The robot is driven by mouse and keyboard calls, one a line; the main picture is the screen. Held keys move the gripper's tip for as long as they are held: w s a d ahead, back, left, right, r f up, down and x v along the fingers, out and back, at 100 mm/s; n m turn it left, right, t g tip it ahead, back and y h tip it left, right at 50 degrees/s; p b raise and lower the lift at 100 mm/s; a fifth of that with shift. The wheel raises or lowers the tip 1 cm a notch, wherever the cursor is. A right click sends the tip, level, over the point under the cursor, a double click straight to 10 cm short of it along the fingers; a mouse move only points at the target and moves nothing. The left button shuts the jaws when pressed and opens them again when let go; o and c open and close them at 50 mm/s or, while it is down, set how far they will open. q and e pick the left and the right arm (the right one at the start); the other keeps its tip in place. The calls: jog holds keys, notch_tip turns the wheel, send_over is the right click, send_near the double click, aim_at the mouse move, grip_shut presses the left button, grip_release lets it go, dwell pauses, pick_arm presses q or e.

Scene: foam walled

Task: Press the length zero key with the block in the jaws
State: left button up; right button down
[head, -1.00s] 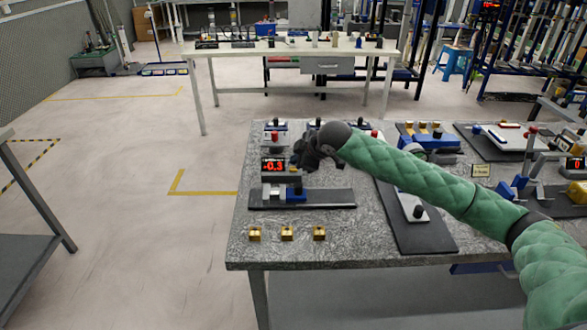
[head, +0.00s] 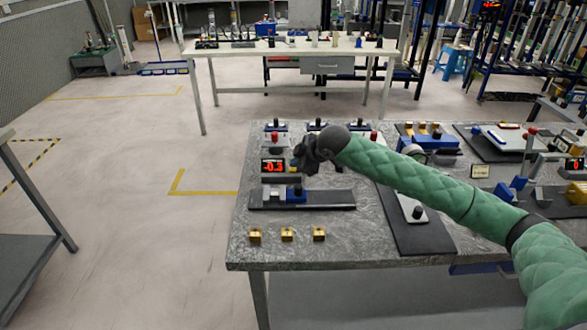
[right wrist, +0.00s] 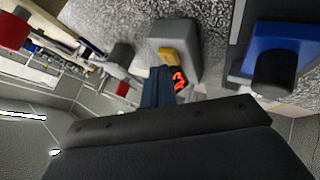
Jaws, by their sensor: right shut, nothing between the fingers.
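The length display (head: 273,165) is a small box with red digits reading -0.3, near the left edge of the grey bench. In the right wrist view its grey housing (right wrist: 186,40) carries a yellow key (right wrist: 166,54). My right gripper (head: 299,160) is just right of the display in the head view. In the wrist view its dark fingers (right wrist: 158,78) are shut, empty, and point at the housing, their tips close to the yellow key. I cannot tell whether they touch it. No block is between the fingers. My left gripper is out of view.
Three gold blocks (head: 288,234) stand near the bench's front edge. A blue fixture with a black knob (head: 296,192) sits on a dark plate in front of the display. A red-topped post (head: 274,137) stands behind it.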

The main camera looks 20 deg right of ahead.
jog(key=shift+f, duration=0.45)
dwell(0.9)
jog(key=shift+r, duration=0.1)
jog(key=shift+r+p, duration=0.8)
jog(key=shift+p, duration=0.35)
jog(key=shift+r, duration=0.1)
jog(key=shift+r+p, duration=2.35)
jog(key=shift+r, duration=0.05)
